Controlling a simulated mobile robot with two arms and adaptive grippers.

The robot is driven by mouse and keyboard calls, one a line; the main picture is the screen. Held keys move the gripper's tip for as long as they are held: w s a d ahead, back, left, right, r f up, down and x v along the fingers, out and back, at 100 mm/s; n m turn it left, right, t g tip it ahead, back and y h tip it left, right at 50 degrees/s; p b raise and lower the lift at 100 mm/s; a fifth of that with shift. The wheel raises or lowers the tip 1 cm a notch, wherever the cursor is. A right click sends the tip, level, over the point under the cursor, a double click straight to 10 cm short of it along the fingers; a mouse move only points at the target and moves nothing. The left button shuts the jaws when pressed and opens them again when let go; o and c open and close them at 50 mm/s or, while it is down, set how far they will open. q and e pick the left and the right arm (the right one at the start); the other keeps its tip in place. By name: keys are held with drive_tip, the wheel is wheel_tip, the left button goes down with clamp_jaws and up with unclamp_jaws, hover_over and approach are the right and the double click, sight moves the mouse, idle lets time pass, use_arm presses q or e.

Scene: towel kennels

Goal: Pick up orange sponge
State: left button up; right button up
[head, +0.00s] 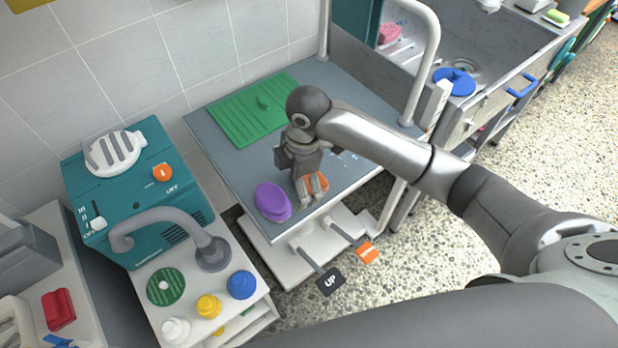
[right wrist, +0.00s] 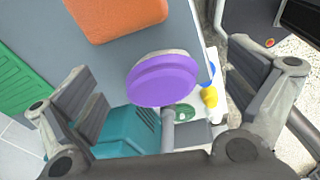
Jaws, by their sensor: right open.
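The orange sponge (right wrist: 115,14) lies on the grey table top and shows at the upper edge of the right wrist view, partly cut off. In the head view only part of the orange sponge (head: 318,181) shows, beside and behind my right gripper's fingers. My right gripper (head: 312,190) points down over the table, close above the sponge. In the right wrist view my right gripper (right wrist: 160,105) is open, with its fingers wide apart and nothing between them. Contact with the sponge cannot be told. My left gripper is not in view.
A purple oval item (head: 272,201) lies left of my right gripper. A green mat (head: 240,112) lies at the table's back. A teal machine (head: 135,200) stands at the left. Two pedals, black (head: 329,281) and orange (head: 368,253), stick out below the table's front edge.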

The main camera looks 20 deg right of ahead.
sight(324, 184)
drive_tip(key=shift+n+h, duration=0.7)
drive_tip(key=shift+n, duration=0.1)
drive_tip(key=w+d+r, duration=0.3)
drive_tip(key=w+d, duration=0.1)
drive_tip(key=shift+d+r, duration=0.3)
drive_tip(key=shift+r, duration=0.1)
drive_tip(key=shift+w+d+f, duration=0.1)
drive_tip(key=shift+f, duration=0.1)
wheel_tip(324, 184, down, 5)
drive_tip(key=shift+f+p, duration=0.1)
drive_tip(key=shift+p, duration=0.25)
wheel_tip(324, 184, down, 4)
drive_tip(key=shift+f+p, duration=0.1)
drive_tip(key=shift+p, duration=0.45)
drive_tip(key=shift+w+f, duration=0.1)
drive_tip(key=shift+f, duration=0.35)
drive_tip(key=c, duration=0.7)
